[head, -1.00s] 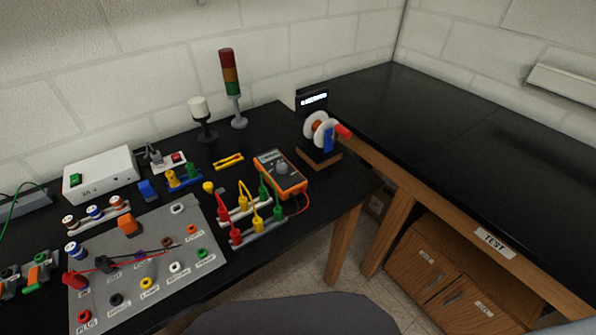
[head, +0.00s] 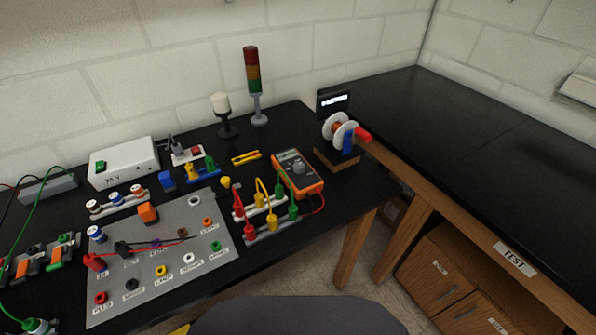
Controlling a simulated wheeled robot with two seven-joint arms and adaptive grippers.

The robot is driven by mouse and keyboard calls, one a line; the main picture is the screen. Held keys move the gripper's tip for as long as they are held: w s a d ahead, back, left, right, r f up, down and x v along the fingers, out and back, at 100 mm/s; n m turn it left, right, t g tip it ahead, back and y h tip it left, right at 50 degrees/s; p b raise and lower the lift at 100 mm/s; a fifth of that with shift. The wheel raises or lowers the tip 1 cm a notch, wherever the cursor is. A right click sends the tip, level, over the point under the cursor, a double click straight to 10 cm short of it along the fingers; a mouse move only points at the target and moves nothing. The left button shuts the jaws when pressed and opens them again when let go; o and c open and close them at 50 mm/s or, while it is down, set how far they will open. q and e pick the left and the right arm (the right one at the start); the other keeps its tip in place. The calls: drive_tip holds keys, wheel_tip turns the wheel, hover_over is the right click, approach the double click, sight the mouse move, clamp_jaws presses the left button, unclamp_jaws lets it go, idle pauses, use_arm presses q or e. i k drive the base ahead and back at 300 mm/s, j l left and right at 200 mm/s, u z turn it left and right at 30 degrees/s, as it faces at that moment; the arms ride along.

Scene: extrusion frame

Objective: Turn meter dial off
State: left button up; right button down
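An orange multimeter (head: 312,190) lies on the black bench, right of the middle of the bench top. It has a small grey display at its upper end. Its round grey dial (head: 298,168) sits in the middle of the face; the pointer's setting is too small to read. A red lead runs from its lower end toward the colored plugs beside it. Neither of my grippers shows in the head view.
A rack of red, yellow and green plugs (head: 272,228) stands just left of the meter. A spool on a wooden block (head: 338,160) stands behind it to the right. A grey panel with sockets (head: 135,290), a white box (head: 124,163) and a signal tower (head: 253,80) are farther left.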

sight(299, 168)
drive_tip(key=k+j+z, duration=0.1)
drive_tip(key=z, duration=0.3)
drive_tip(key=k+z, duration=0.6)
drive_tip(key=z, duration=0.25)
